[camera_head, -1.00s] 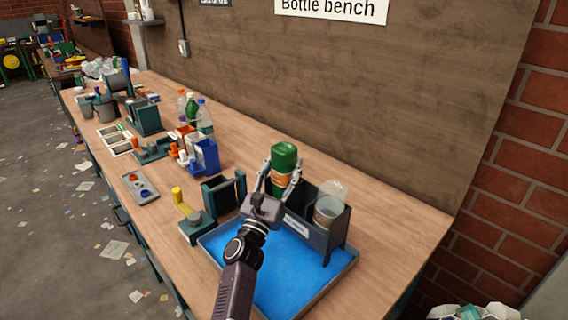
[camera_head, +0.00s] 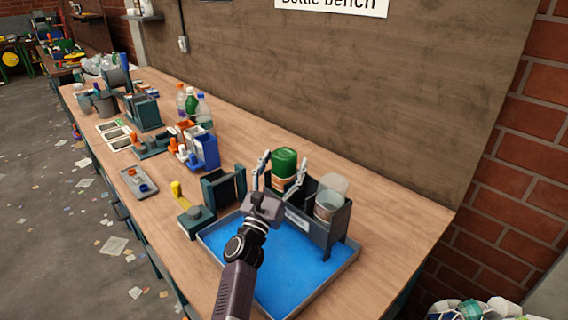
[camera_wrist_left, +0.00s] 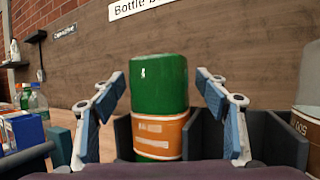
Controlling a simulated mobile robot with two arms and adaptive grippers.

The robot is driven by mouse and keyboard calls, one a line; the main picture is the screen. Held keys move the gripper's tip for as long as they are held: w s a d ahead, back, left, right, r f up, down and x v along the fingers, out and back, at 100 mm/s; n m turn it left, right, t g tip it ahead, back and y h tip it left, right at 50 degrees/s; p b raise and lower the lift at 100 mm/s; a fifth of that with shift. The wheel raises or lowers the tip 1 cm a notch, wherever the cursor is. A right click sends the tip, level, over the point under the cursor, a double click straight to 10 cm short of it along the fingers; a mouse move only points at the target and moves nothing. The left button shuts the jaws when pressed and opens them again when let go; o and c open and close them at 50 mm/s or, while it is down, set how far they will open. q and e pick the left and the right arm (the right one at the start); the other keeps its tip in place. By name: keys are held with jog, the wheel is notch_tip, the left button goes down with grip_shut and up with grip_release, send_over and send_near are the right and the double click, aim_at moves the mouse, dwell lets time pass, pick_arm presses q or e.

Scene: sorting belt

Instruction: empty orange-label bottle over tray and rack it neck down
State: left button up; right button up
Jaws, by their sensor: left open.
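The green bottle with the orange label (camera_head: 284,163) stands upside down, base up, in a slot of the dark rack (camera_head: 320,233). Its green body (camera_wrist_left: 159,85) and orange label show in the left wrist view; its neck is hidden inside the rack. My left gripper (camera_head: 284,157) is open, with one finger on each side of the bottle and a gap to it on both sides in the left wrist view. The rack stands at the back of the tray (camera_head: 283,275), whose floor is blue. My right gripper is not in view.
A clear container (camera_head: 328,203) sits in the rack's right slot. A dark fixture (camera_head: 223,187) and a yellow-handled device (camera_head: 181,198) stand left of the tray. Blue and white boxes (camera_head: 204,150) and several bottles (camera_head: 191,103) are farther left. Bare bench lies right of the tray.

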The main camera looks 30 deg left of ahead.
pick_arm(q)
jog(key=shift+r, duration=4.95)
